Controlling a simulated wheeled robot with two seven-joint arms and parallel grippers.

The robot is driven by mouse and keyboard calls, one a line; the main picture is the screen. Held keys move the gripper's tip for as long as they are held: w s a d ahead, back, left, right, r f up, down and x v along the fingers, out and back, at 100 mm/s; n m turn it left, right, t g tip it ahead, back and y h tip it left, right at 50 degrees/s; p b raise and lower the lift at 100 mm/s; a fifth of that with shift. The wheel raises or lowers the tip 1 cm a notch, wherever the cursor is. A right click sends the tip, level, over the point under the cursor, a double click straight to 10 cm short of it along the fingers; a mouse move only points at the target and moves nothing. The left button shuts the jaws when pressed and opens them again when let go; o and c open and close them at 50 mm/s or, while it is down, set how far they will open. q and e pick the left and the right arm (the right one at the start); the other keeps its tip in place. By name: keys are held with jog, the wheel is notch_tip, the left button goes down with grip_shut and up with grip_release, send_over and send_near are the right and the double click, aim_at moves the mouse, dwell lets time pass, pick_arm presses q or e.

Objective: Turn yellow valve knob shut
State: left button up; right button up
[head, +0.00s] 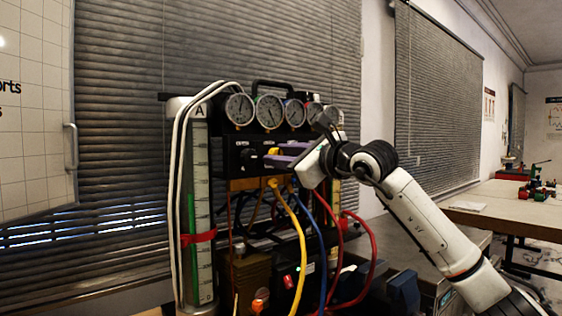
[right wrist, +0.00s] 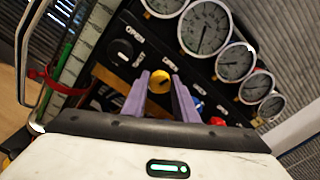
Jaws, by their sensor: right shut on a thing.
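The yellow valve knob (right wrist: 158,82) sits on the black front panel (head: 237,142), below the row of gauges. In the head view a bit of the yellow knob (head: 272,151) shows at the tips of the purple fingers. My right gripper (head: 277,156) reaches in from the right and is shut on the yellow knob. In the right wrist view its two purple fingers (right wrist: 159,90) stand on either side of the knob. The knob's exact turn angle is hard to read. My left gripper is not in view.
A black knob (right wrist: 121,51) sits beside the yellow one, with blue (right wrist: 197,103) and red (right wrist: 217,121) knobs on the other side. Several round gauges (head: 270,111) stand above. A yellow hose (head: 297,235) and other hoses hang below. A tall scaled tube (head: 199,215) stands at left.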

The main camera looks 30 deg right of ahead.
jog(key=m+b, duration=0.2)
jog(key=m, duration=1.3)
jog(key=shift+d, duration=0.15)
jog(key=shift+m, duration=0.3)
jog(key=o, duration=1.1)
jog(key=shift+c, duration=0.2)
jog(key=shift+s+b, duration=0.15)
jog(key=shift+b, duration=0.15)
jog(key=s+b, duration=0.1)
jog(key=s, duration=0.9)
jog(key=shift+d+b, duration=0.4)
